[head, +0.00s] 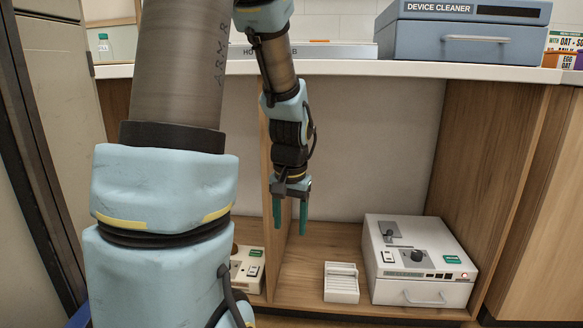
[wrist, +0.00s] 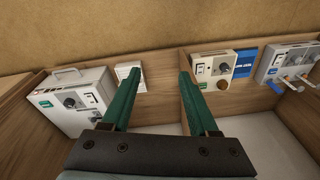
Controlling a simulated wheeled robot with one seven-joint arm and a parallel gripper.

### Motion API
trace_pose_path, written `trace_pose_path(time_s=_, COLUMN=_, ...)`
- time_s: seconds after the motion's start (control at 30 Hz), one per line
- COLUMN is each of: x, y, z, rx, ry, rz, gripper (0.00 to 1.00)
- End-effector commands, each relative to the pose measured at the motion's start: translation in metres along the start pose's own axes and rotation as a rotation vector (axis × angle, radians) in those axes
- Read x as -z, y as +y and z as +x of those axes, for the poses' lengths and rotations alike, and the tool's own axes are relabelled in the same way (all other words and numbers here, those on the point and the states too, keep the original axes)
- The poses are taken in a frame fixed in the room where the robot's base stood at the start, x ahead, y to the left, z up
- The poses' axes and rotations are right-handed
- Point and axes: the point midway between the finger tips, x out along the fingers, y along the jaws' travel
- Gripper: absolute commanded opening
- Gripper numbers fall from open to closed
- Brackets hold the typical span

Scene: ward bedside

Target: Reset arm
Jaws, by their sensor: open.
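My gripper (head: 290,212) hangs from my arm in the head view, its two green fingers pointing down into the open cabinet, in front of the wooden divider. In the wrist view my gripper (wrist: 157,85) shows its green fingers spread apart with nothing between them. The fingers are clear of the devices. My upper arm covers much of the left of the head view.
A white device (head: 425,262) and a small white rack (head: 341,282) stand on the cabinet floor; the rack also shows in the wrist view (wrist: 130,74). Left of the divider (head: 269,150) is a beige device (head: 247,268). The counter (head: 350,68) above carries a blue device cleaner (head: 450,40).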

Motion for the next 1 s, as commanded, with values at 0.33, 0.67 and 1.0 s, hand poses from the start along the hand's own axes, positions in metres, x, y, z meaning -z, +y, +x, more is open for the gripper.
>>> trace_pose_path(time_s=0.33, x=-0.091, y=-0.035, z=-0.034, rx=-0.023, ry=0.012, rz=-0.254, gripper=0.6)
trace_pose_path(time_s=0.67, x=-0.082, y=-0.039, z=-0.102, rx=-0.023, ry=0.01, rz=-0.25, gripper=0.6)
trace_pose_path(time_s=1.0, x=-0.068, y=-0.044, z=-0.206, rx=-0.023, ry=0.01, rz=-0.249, gripper=0.6)
